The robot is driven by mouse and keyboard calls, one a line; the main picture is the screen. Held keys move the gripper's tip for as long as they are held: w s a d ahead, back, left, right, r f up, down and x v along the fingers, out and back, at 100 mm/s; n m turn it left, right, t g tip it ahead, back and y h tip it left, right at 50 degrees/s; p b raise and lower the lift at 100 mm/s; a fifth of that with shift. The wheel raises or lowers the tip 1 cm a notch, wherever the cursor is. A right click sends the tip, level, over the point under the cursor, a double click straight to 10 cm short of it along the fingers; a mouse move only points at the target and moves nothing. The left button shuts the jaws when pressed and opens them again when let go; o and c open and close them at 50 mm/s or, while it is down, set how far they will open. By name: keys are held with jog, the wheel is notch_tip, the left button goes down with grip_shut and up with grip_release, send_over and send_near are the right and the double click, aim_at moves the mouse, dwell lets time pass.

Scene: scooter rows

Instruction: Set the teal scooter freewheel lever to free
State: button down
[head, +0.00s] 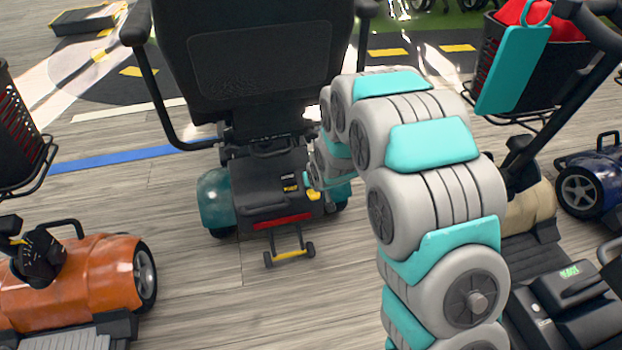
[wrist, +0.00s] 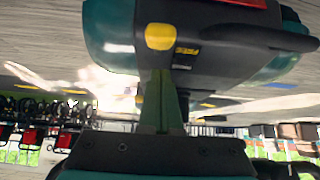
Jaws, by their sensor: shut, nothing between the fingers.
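The teal scooter (head: 216,198) stands in the middle of the head view with its black seat back above and its rear end facing me. Its yellow lever (head: 313,189) sits at the right of the black rear cover, beside a small yellow-and-black label (head: 290,183). In the wrist view, which looks upside down, the yellow lever (wrist: 160,37) and the label (wrist: 186,51) are close. My gripper (wrist: 161,72) is shut and empty, its fingertips just short of the lever in the picture; I cannot tell whether they touch. In the head view my arm partly hides the gripper.
An orange scooter (head: 85,275) stands at the left and a dark scooter with a basket (head: 545,60) at the right. A blue scooter (head: 590,185) is farther right. A small yellow-barred wheel frame (head: 290,254) sticks out behind the teal scooter. Wooden floor before it is clear.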

aim_at(312, 191)
jog(key=shift+s+d+f+b, duration=0.2)
jog(key=shift+s+f+b, duration=0.15)
jog(key=shift+s+f, duration=0.25)
jog(key=shift+s+d+f+b, duration=0.2)
jog(key=shift+s+f+b, duration=0.1)
jog(key=shift+s+f, duration=0.2)
